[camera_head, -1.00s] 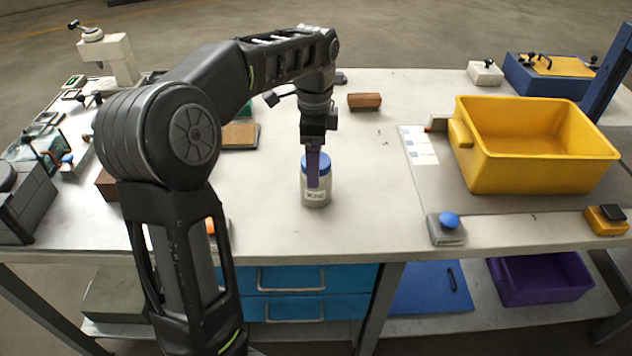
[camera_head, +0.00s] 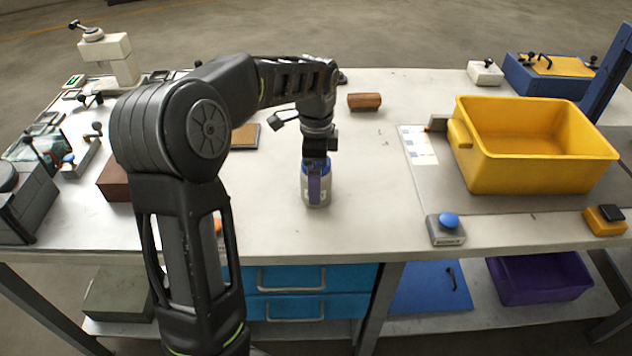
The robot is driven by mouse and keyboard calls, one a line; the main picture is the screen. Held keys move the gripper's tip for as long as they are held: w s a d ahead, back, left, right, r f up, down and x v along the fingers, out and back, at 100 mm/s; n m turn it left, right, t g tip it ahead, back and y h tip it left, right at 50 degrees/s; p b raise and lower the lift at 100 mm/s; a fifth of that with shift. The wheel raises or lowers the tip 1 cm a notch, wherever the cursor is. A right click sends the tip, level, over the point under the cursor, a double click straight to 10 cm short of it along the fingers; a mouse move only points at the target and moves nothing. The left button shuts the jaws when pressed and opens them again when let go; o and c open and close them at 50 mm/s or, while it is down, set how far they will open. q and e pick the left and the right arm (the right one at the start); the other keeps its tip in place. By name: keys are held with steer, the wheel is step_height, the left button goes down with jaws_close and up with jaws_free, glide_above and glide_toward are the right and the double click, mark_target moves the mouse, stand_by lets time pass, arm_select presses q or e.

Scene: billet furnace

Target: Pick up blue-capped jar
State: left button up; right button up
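The blue-capped jar (camera_head: 324,191) stands upright on the white table, left of the table's middle in the head view. My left gripper (camera_head: 315,188) points straight down over it. One finger lies in front of the jar's side and the gripper body covers most of the blue cap. The far finger is hidden behind the jar, so I cannot tell whether the fingers touch or grip it. My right gripper is not in view.
A yellow bin (camera_head: 535,150) stands at the right. A grey box with a blue button (camera_head: 446,230) sits near the front edge. A brown block (camera_head: 364,101) lies behind the jar. Instruments crowd the left end. The table around the jar is clear.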

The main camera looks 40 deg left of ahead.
arm_select(q)
steer(key=shift+c, duration=0.4)
steer(key=c, duration=1.6)
steer(key=shift+o, duration=0.2)
steer(key=shift+r, duration=0.2)
steer(key=shift+r, duration=0.35)
step_height(320, 180, up, 6)
steer(key=shift+w+f, duration=0.1)
step_height(320, 180, up, 3)
steer(key=shift+r+p, duration=0.2)
steer(key=shift+p, duration=0.5)
steer(key=shift+f, duration=0.1)
